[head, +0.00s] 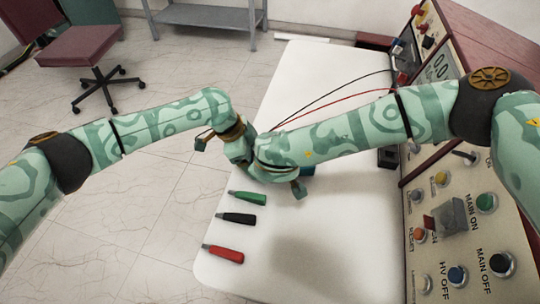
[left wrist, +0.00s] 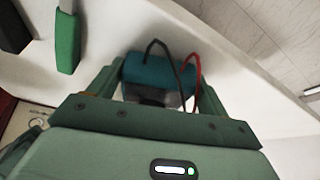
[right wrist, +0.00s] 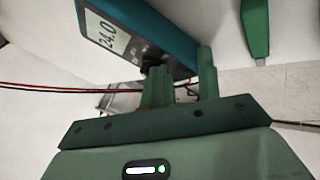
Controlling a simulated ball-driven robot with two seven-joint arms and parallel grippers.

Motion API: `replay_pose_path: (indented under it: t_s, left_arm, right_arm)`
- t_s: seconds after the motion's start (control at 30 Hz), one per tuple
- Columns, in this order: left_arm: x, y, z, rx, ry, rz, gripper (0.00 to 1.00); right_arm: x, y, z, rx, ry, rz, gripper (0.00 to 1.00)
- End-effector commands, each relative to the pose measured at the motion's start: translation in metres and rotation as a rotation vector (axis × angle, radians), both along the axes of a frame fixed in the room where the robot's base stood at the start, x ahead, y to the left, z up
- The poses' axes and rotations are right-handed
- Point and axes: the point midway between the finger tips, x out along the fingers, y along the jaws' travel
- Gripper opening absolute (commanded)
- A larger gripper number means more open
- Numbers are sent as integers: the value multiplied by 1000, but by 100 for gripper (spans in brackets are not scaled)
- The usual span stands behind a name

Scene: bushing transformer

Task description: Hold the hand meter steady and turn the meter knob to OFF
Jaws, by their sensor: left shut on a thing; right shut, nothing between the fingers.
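The teal hand meter (left wrist: 158,72) sits between the fingers of my left gripper (left wrist: 157,84), which is shut on its body. In the right wrist view the meter (right wrist: 165,30) shows a lit display reading about 24.0. The dark knob area lies beside the fingertips of my right gripper (right wrist: 183,68), which is shut with nothing between its fingers. The fingertips are close to the meter face; I cannot tell whether they touch the knob, and its pointer is hidden. In the head view my arms cover most of the meter.
Green (head: 248,197), black (head: 236,218) and red (head: 223,253) probes lie on the white table (head: 290,275). Black and red leads run to the control panel (head: 425,190) at the right. A chair (head: 85,45) stands beyond, at left.

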Motion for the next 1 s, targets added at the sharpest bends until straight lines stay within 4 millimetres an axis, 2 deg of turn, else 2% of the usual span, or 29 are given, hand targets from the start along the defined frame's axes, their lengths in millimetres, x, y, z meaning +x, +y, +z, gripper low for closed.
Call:
replay_pose_path:
  t_s: [0.27, 0.63, 1.0]
  left_arm:
    - [0, 0, 1, -1, -1, -1, 42]
    - [0, 0, 1, -1, -1, 0, 42]
    - [0, 0, 1, -1, -1, -1, 42]
  right_arm:
    - [1, -5, 0, -1, 0, 84, 0]
    - [3, -16, 0, -2, 0, 353, 0]
    - [10, -26, 0, -1, 0, 359, 0]
